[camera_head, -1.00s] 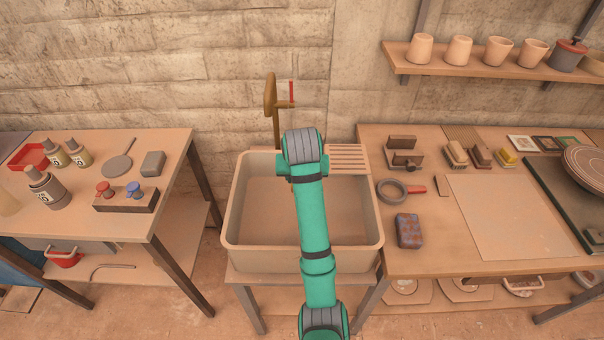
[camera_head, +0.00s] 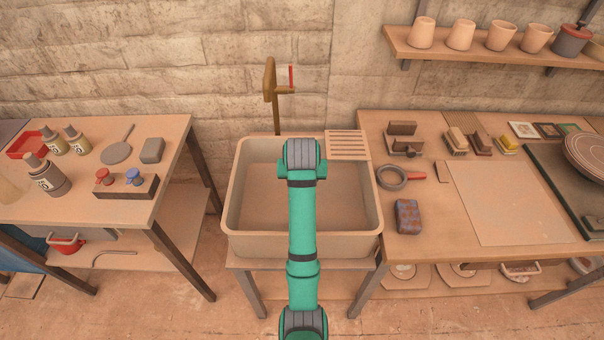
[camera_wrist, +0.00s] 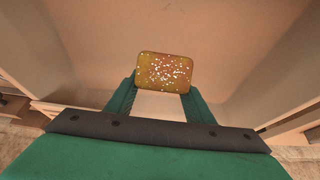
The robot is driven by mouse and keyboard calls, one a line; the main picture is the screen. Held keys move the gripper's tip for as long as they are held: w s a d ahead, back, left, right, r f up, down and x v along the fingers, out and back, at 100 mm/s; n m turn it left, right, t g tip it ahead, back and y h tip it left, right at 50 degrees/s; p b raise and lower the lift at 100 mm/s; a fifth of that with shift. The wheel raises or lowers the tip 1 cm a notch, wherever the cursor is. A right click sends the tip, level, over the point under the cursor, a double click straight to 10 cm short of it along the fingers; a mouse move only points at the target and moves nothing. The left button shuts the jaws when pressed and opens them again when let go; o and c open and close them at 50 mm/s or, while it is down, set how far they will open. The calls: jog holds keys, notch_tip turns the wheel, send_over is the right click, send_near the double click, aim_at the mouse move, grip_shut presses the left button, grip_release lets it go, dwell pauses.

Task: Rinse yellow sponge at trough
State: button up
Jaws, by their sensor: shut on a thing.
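The yellow sponge (camera_wrist: 164,72) shows in the wrist view, brownish-yellow and dotted with small white specks. My gripper (camera_wrist: 161,88) is shut on it, one green finger at each side. The trough (camera_head: 258,246) is a wide beige basin at the middle of the head view. The wrist view shows its pale inner walls (camera_wrist: 240,45) around the sponge. In the head view my arm covers part of the trough and hides the gripper and sponge. A brass tap (camera_head: 270,85) with a red lever stands at the trough's back.
A slatted rack (camera_head: 348,145) lies on the trough's back right corner. The right table (camera_head: 440,245) holds a blue-brown block (camera_head: 407,216), a ring with red handle (camera_head: 393,178) and brushes. The left table (camera_head: 110,210) holds bottles and a stamp stand.

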jog(key=shift+s+d+f, duration=0.15)
jog(key=shift+f, duration=3.5)
dwell(1.2)
jog(key=shift+r, duration=2.05)
